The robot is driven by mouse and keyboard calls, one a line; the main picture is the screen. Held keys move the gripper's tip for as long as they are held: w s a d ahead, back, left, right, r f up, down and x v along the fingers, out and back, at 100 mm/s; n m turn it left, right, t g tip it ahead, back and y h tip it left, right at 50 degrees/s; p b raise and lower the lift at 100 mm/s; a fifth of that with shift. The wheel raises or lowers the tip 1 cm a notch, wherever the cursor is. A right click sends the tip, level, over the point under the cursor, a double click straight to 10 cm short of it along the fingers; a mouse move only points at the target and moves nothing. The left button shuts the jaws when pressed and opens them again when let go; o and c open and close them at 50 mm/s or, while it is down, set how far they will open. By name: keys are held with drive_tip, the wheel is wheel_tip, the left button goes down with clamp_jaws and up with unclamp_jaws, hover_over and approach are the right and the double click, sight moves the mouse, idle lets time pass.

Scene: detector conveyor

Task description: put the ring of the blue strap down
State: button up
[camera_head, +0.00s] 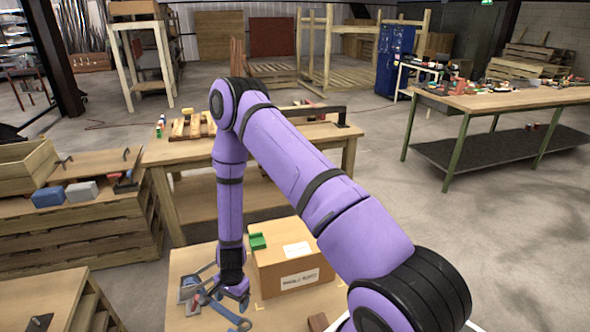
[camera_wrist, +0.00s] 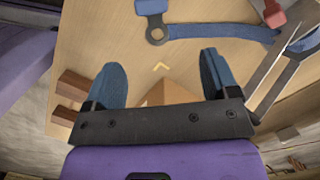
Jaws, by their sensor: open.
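The blue strap (camera_wrist: 222,32) lies on the light wooden tabletop, stretched out beyond my fingertips in the wrist view. Its dark ring (camera_wrist: 156,33) is at the strap's left end, flat on the wood. In the head view the strap (camera_head: 222,312) shows near the bottom, with the ring end (camera_head: 243,325) low in the picture. My gripper (camera_wrist: 161,68) is open, its two blue fingers wide apart with nothing held between them. The ring is apart from both fingers. In the head view my gripper (camera_head: 234,299) is low over the table, left of the cardboard box.
A grey metal tool (camera_wrist: 272,72) and a red part (camera_wrist: 273,13) lie right of the strap. Brown blocks (camera_wrist: 72,84) lie left. Bare wood surrounds the ring's near side.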

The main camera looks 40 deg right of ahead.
drive_tip(key=w+d+r+n+t, duration=0.1)
drive_tip(key=w+r+n, duration=0.15)
drive_tip(key=r, duration=1.25)
drive_tip(key=w+d+r+n+t, duration=0.1)
drive_tip(key=r+n, duration=0.2)
drive_tip(key=r, duration=1.1)
drive_tip(key=s+d+r+n+t, duration=0.15)
drive_tip(key=s+r, duration=0.25)
drive_tip(key=r, duration=0.5)
drive_tip(key=s+r+n, duration=0.2)
drive_tip(key=s+r, duration=0.1)
drive_tip(key=r, duration=0.6)
drive_tip(key=s+d+r+n, duration=0.1)
drive_tip(key=s+r, duration=0.3)
drive_tip(key=s, duration=0.3)
drive_tip(key=s+d+r+n+t+h, duration=0.1)
drive_tip(key=s+r, duration=0.3)
drive_tip(key=s, duration=0.2)
drive_tip(key=s+d+r+n+t, duration=0.1)
drive_tip(key=s+r+n, duration=0.1)
drive_tip(key=s, duration=0.5)
drive_tip(key=shift+s+d+r+h, duration=0.3)
drive_tip(key=shift+r+h, duration=0.1)
drive_tip(key=shift+r, duration=0.5)
